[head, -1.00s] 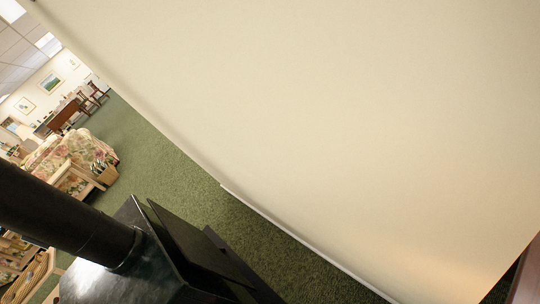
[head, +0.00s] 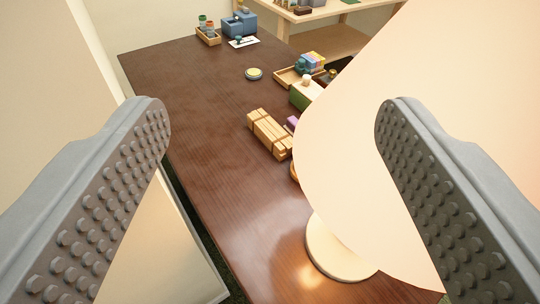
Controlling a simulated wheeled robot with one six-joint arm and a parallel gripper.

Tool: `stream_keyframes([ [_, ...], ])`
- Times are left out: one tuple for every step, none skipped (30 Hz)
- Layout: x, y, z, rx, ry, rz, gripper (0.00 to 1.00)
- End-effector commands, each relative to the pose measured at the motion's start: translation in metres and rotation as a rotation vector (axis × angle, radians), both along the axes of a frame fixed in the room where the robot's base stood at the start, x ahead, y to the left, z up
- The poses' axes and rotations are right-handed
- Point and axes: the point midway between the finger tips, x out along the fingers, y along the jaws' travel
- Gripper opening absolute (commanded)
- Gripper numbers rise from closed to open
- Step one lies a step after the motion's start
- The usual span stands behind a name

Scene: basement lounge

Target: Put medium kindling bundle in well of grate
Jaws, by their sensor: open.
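A bundle of pale wooden sticks tied with dark bands (head: 268,136) lies on the dark brown table, near the middle of the view. It looks like kindling; no other bundle shows for judging its size. My gripper (head: 272,106) is open and empty, its two grey studded fingers wide apart at the left and right. The bundle shows between the fingers, farther off and untouched. I cannot make out the grate or its well in the present view.
A lamp with a large cream shade (head: 385,150) and round base (head: 335,258) stands close on the right. A yellow-topped tin (head: 254,74), a green box (head: 303,95) and a blue box (head: 238,22) stand on the table (head: 180,85). Its left side is largely clear.

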Motion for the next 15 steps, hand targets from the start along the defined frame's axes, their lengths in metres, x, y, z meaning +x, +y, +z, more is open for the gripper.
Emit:
stream_keyframes([
  [0.015,0.000,0.000,-0.016,0.043,0.002,0.69],
  [0.023,-0.001,0.000,-0.027,0.068,0.004,0.69],
  [0.033,-0.001,-0.001,-0.040,0.101,0.008,0.69],
  [0.040,-0.001,-0.001,-0.051,0.126,0.010,0.69],
  [0.047,-0.001,-0.002,-0.060,0.151,0.012,0.69],
  [0.057,-0.002,-0.003,-0.074,0.184,0.016,0.69],
  [0.064,-0.002,-0.004,-0.084,0.210,0.021,0.69],
  [0.071,-0.002,-0.005,-0.093,0.234,0.024,0.69],
  [0.081,-0.002,-0.007,-0.107,0.266,0.030,0.69],
  [0.088,-0.003,-0.008,-0.116,0.290,0.033,0.69],
  [0.095,-0.003,-0.009,-0.125,0.317,0.038,0.69],
  [0.104,-0.003,-0.011,-0.138,0.348,0.045,0.69],
  [0.112,-0.004,-0.013,-0.147,0.373,0.049,0.69],
  [0.119,-0.004,-0.014,-0.156,0.397,0.054,0.69],
  [0.128,-0.004,-0.017,-0.169,0.431,0.062,0.69],
])
